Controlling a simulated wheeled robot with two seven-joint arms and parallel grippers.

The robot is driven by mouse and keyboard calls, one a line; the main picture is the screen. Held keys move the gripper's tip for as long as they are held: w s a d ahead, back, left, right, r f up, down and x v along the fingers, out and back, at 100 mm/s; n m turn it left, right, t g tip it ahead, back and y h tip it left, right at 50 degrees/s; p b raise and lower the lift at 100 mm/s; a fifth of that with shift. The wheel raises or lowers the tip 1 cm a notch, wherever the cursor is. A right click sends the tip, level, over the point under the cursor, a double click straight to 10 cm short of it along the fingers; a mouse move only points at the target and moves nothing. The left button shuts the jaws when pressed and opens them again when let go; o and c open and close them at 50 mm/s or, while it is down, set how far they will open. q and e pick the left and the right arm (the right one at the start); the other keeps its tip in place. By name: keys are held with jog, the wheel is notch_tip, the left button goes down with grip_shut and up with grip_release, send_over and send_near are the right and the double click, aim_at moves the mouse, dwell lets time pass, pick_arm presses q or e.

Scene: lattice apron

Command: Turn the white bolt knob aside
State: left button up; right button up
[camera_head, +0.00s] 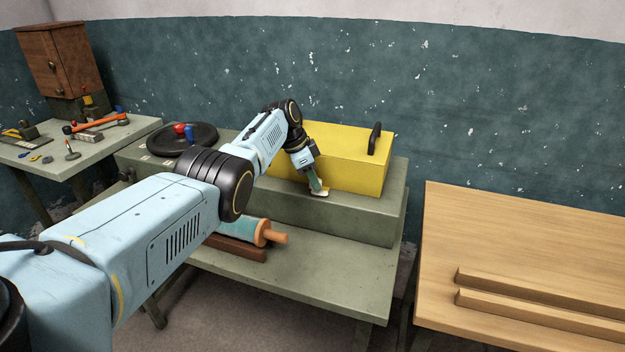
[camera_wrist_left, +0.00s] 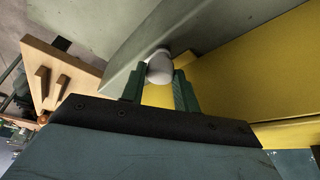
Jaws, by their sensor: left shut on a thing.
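The white bolt knob (camera_wrist_left: 159,66) shows in the left wrist view between the tips of my left gripper's green fingers (camera_wrist_left: 159,88). In the head view, a small pale bit of the knob (camera_head: 320,194) shows under my left gripper (camera_head: 317,187), at the lower front of the yellow box (camera_head: 352,161). My left gripper is shut on the knob, and its fingers hide part of it. The bolt behind the knob is hard to make out. My right gripper is not in view.
The yellow box, with a black handle (camera_head: 375,138), stands on a grey-green raised block (camera_head: 350,212) on a bench. A black disc (camera_head: 183,138) with red and blue knobs lies left. A blue roller (camera_head: 244,231) lies below. A wooden table (camera_head: 520,240) stands right.

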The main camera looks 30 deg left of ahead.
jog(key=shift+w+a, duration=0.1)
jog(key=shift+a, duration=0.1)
pick_arm(q)
jog(key=o, duration=1)
jog(key=shift+c, duration=0.2)
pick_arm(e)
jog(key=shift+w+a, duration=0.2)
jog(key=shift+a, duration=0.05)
pick_arm(q)
jog(key=shift+s+a+r+p, duration=0.15)
jog(key=shift+r+p, duration=0.2)
jog(key=shift+r, duration=0.2)
jog(key=p+v, duration=0.2)
jog(key=v, duration=1)
jog(key=shift+p, duration=0.3)
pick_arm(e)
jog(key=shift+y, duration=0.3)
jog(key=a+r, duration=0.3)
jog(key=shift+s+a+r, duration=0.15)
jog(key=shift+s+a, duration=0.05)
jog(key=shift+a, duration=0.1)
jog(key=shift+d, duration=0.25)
